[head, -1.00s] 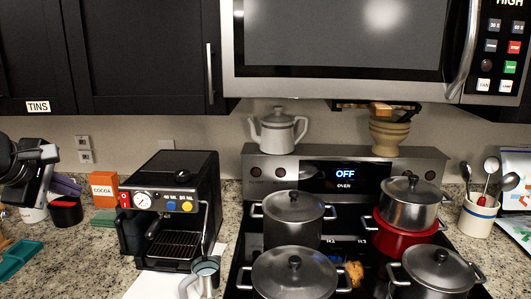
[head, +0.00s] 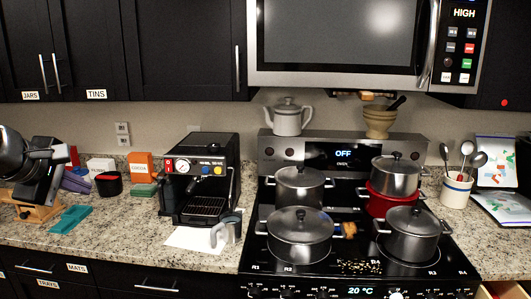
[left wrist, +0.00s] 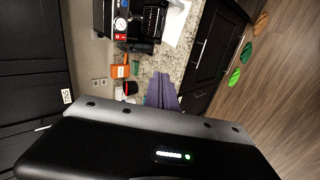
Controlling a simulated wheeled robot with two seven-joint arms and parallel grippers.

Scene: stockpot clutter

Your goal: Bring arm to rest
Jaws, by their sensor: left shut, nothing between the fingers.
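My left gripper (head: 42,184) is at the far left edge of the head view, dark and held above the left end of the counter. It is shut and holds nothing. The left wrist view is filled in front by a black housing of mine with a small green light, and looks sideways over the counter and floor. My right gripper is not in view. The stove (head: 345,270) carries several steel pots, one of them at front left (head: 300,228), and a red pot (head: 378,199) under a steel one.
A coffee machine (head: 205,165) stands mid-counter with a steel jug (head: 232,229) in front. A utensil crock (head: 456,190) stands at right. Cabinets and microwave hang above.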

